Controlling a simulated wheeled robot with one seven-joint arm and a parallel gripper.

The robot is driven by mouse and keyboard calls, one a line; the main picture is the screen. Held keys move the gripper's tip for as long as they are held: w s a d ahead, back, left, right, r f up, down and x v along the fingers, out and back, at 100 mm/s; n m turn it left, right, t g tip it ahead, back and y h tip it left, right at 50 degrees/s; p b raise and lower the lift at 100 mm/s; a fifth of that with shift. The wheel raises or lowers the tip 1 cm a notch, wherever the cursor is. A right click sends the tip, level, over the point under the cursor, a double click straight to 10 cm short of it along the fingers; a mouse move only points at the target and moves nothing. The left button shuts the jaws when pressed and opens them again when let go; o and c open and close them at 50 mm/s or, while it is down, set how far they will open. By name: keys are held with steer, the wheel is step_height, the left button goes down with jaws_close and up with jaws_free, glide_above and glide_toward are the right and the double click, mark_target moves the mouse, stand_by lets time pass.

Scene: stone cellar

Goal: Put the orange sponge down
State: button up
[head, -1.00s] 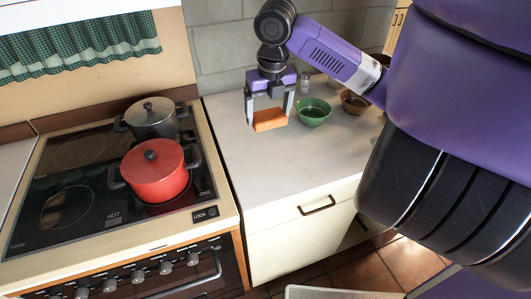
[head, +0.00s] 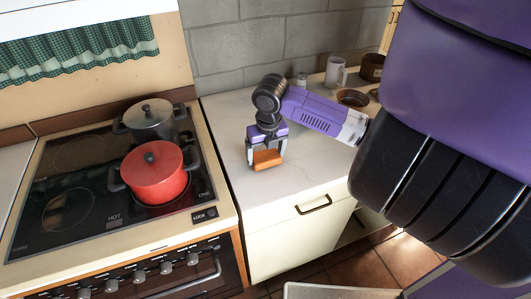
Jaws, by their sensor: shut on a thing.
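The orange sponge (head: 267,159) is between the fingers of my gripper (head: 266,158), low over the pale countertop (head: 225,120) to the right of the stove. My gripper points down and is shut on the sponge. The sponge is at or very near the counter surface; I cannot tell whether it touches. The counter right around it is bare.
A red pot (head: 155,178) and a grey pot (head: 150,120) stand on the stove (head: 75,200) to the left. A white mug (head: 336,73), a brown bowl (head: 353,98) and a brown pot (head: 371,67) stand at the back right. The front of the counter is clear.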

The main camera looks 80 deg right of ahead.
steer(key=shift+f, duration=0.1)
steer(key=shift+f, duration=0.15)
steer(key=o, duration=1.2)
steer(key=shift+c, duration=0.2)
